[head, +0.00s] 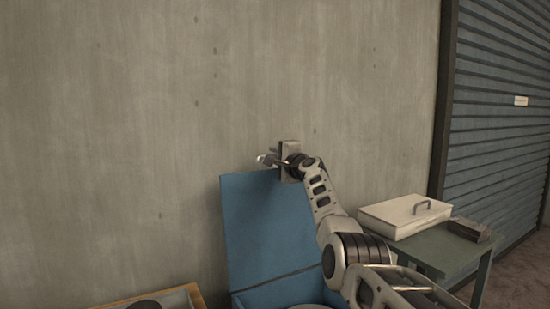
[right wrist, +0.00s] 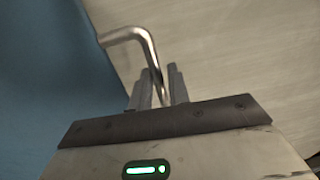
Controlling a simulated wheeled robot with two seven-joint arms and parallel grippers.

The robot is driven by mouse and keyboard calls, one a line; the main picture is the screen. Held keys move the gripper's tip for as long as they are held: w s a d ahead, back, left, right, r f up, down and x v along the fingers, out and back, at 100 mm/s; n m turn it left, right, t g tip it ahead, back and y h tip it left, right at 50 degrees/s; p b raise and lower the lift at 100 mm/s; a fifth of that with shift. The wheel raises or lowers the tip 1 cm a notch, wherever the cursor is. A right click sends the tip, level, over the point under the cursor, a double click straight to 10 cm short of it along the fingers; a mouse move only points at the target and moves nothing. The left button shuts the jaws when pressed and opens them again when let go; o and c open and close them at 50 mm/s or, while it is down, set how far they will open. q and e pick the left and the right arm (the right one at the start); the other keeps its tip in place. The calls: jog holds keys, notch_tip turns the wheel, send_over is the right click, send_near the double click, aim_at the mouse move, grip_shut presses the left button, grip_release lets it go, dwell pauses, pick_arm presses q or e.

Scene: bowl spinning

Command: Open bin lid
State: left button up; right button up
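The blue bin lid (head: 255,225) stands raised, nearly upright, in front of the wall in the head view. Its bent metal handle (head: 262,160) is at the lid's top edge and also shows in the right wrist view (right wrist: 128,35). My right gripper (head: 273,161) is at the top of the lid. In the right wrist view its two fingers (right wrist: 160,88) lie close on either side of the handle bar, shut on it. The blue bin body (head: 275,295) shows only in part at the bottom edge. My left gripper is out of view.
A green table (head: 440,250) at the right holds a pale lidded box (head: 400,215) and a small dark grey block (head: 470,230). A wood-edged tray (head: 195,298) is at the bottom left. A concrete wall (head: 130,130) stands behind the lid.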

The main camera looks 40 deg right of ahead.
jog(key=shift+o, duration=0.2)
jog(key=shift+s, duration=0.1)
jog(key=shift+s+f, duration=0.1)
jog(key=shift+s, duration=0.4)
pick_arm(q)
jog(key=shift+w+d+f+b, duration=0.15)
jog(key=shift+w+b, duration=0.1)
jog(key=shift+b, duration=0.65)
pick_arm(e)
jog(key=v, duration=1.4)
jog(key=shift+s+a, duration=0.25)
jog(key=shift+s, duration=0.1)
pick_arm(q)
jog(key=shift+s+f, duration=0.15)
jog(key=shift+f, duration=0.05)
